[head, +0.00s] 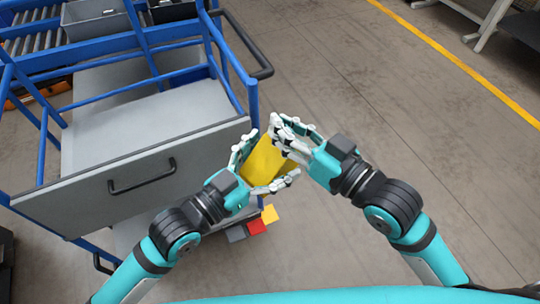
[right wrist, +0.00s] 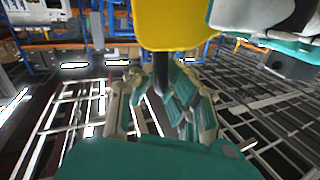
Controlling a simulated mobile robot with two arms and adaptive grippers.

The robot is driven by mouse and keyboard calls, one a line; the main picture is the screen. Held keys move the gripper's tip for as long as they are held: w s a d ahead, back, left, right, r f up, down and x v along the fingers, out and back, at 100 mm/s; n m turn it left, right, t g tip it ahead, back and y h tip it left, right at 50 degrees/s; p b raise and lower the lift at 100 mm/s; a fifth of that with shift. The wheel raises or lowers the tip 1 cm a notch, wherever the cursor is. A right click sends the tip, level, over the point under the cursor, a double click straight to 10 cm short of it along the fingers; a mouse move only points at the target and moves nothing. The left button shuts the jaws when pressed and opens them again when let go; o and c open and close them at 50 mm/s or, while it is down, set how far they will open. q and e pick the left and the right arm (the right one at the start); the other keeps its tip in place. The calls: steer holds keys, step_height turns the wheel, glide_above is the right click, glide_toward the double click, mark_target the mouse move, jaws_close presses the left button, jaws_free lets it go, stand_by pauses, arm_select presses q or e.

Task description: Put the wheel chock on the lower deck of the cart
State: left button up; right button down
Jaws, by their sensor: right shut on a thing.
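The yellow wheel chock (head: 262,163) is held in the air to the right of the cart's front panel. My right gripper (head: 286,142) is shut on it from the right; the chock also fills the top middle of the right wrist view (right wrist: 178,22). My left gripper (head: 262,168) is at the chock from the lower left, its fingers spread to either side; contact is unclear. The cart (head: 252,100) has a blue frame. A grey drawer-like tray (head: 160,120) with a grey front panel and black handle sticks out of it. The lower deck is mostly hidden below this panel.
Grey (head: 236,234), red (head: 257,227) and yellow (head: 270,214) pieces show low beside the cart, partly behind my left arm. Bins (head: 97,22) sit on top of the cart. A black push handle (head: 262,60) juts right.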

arm_select(q)
steer(key=c, duration=1.3)
steer(key=shift+d, duration=0.1)
arm_select(e)
steer(key=c, duration=1.5)
jaws_free()
steer(key=shift+o, duration=0.9)
steer(key=shift+a, duration=0.1)
steer(key=shift+r, duration=0.1)
